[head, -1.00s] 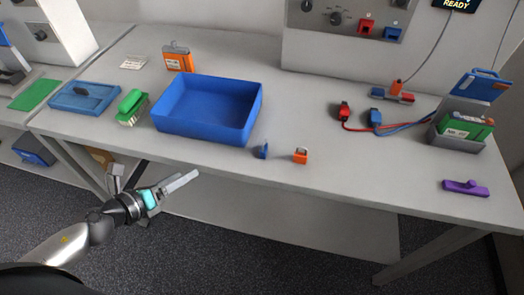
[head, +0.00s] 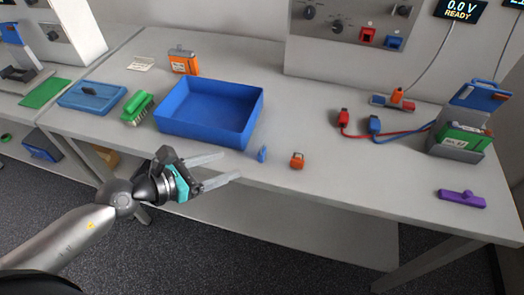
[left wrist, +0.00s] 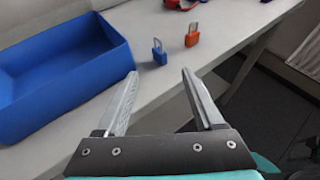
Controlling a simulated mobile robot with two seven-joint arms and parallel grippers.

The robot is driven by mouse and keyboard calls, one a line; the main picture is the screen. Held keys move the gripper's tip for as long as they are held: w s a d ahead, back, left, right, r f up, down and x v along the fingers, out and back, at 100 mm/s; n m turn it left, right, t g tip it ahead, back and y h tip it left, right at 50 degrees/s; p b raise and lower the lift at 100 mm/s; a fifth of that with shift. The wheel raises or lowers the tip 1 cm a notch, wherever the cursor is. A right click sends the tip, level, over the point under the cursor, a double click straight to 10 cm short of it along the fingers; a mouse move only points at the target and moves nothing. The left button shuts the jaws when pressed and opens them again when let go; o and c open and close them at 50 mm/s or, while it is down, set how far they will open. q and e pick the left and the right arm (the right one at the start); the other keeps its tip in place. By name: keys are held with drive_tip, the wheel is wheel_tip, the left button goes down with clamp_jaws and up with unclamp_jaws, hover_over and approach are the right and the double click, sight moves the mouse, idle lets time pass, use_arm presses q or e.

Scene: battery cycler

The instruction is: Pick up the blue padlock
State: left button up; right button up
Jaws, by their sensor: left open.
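The blue padlock (head: 262,154) stands on the table near its front edge, just right of the blue bin. It also shows in the left wrist view (left wrist: 159,52), ahead of my fingers, with its shackle up. An orange padlock (head: 297,160) stands a little to its right, also in the left wrist view (left wrist: 192,36). My left gripper (head: 231,166) is open and empty, its fingertips left of the blue padlock and apart from it, near the table's front edge. It shows in the left wrist view (left wrist: 159,72) with the fingers spread. My right gripper is not in view.
The open blue bin (head: 247,130) stands behind my left gripper. A green brush (head: 137,107) and an orange battery (head: 184,62) are left of and behind it. Red and blue clips (head: 374,125) and a purple object (head: 461,199) lie to the right. The front right of the table is mostly clear.

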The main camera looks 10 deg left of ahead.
sight(260, 153)
use_arm(q)
drive_tip(key=shift+b+x, duration=0.4)
drive_tip(key=shift+x, duration=4.7)
drive_tip(key=shift+r, duration=0.1)
clamp_jaws()
